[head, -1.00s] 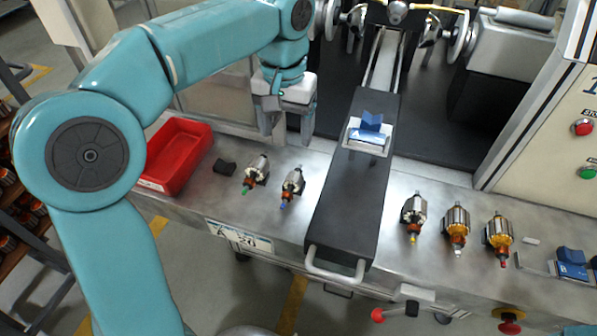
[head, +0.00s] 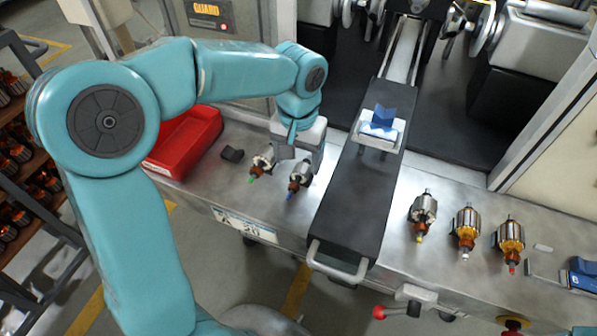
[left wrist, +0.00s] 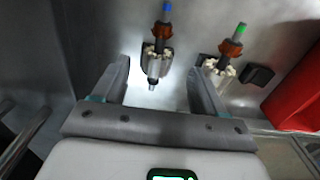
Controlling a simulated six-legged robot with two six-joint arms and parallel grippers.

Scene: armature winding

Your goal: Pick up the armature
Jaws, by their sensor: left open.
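Several armatures lie on the metal bench. The blue-tipped armature (head: 300,175) and the green-tipped armature (head: 263,160) lie left of the dark slide. My left gripper (head: 298,160) is open just above and behind them. In the left wrist view, the blue-tipped armature (left wrist: 158,52) lies ahead of and between the open fingers of the left gripper (left wrist: 155,88), with nothing held. The green-tipped armature (left wrist: 222,65) is beyond the right finger. To the right of the slide lie the yellow-tipped (head: 422,210), white-tipped (head: 466,228) and red-tipped (head: 510,238) armatures. My right gripper is not seen.
A red bin (head: 185,142) stands at the bench's left, with a small black block (head: 232,154) beside it. The dark slide (head: 352,205) bears a blue V-shaped rest (head: 382,120). Another blue rest (head: 583,270) is at the right edge. Winding machinery stands behind.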

